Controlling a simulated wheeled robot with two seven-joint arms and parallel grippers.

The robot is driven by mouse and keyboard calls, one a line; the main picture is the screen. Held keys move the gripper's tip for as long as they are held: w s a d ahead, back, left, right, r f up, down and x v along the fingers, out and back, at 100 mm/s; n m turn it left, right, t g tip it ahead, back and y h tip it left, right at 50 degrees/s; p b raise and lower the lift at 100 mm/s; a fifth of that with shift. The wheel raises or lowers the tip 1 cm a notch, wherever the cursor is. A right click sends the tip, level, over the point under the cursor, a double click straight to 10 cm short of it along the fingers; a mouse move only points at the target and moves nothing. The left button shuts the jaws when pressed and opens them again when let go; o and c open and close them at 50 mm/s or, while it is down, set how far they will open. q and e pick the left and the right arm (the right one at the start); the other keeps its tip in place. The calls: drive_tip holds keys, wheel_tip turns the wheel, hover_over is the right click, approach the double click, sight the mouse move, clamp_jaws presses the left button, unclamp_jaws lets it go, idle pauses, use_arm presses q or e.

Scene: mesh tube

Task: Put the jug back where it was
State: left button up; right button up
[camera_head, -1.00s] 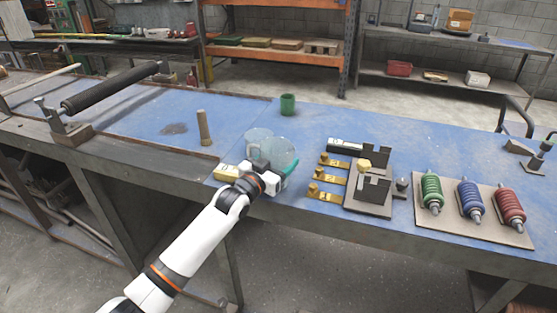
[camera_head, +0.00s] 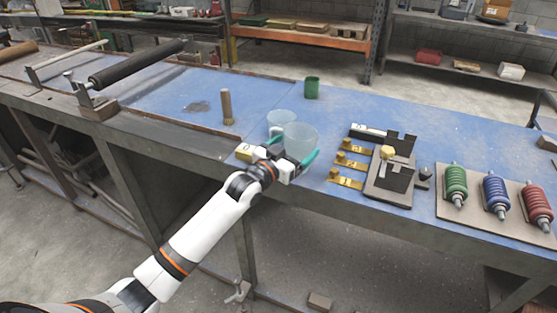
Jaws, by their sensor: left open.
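Two clear, see-through vessels stand close together near the front edge of the blue bench. The nearer, larger one (camera_head: 302,138) looks like the jug; the other (camera_head: 281,118) is just behind it to the left. I cannot make out a handle or spout. My left gripper (camera_head: 291,153) reaches in from the front with its teal fingers spread, one to each side of the nearer vessel's lower part. The jaws are open; whether a finger touches the vessel I cannot tell. The gripper hides part of its base. My right gripper is not in view.
Numbered brass pieces (camera_head: 350,161) and a grey fixture (camera_head: 388,190) stand to the right, then a board with green, blue and red coils (camera_head: 495,190). A wooden peg (camera_head: 227,106) and a green cup (camera_head: 312,87) stand behind. The blue bench (camera_head: 400,115) has free room at the back.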

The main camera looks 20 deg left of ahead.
use_arm(q)
drive_tip(key=v, duration=0.9)
drive_tip(key=s+f+n+g+y, duration=0.15)
drive_tip(key=s+f, duration=0.35)
drive_tip(key=f, duration=0.8)
drive_tip(key=s+f+g+y, duration=0.1)
drive_tip(key=s+f+g, duration=0.25)
drive_tip(key=f, duration=0.95)
drive_tip(key=s+f+g+y, duration=0.2)
drive_tip(key=s+f, duration=0.3)
drive_tip(key=f, duration=0.8)
drive_tip(key=s+f+g, duration=0.4)
drive_tip(key=s+f, duration=0.8)
drive_tip(key=s, duration=0.1)
drive_tip(key=s+f+g, duration=0.2)
drive_tip(key=s+f, duration=0.3)
drive_tip(key=s, duration=0.7)
drive_tip(key=s+f+g, duration=0.3)
drive_tip(key=s+f, duration=0.1)
drive_tip(key=s, duration=0.7)
drive_tip(key=shift+s+a+f+y+b, duration=0.25)
drive_tip(key=shift+s+f+y+b, duration=0.1)
drive_tip(key=shift+s+f+y, duration=0.1)
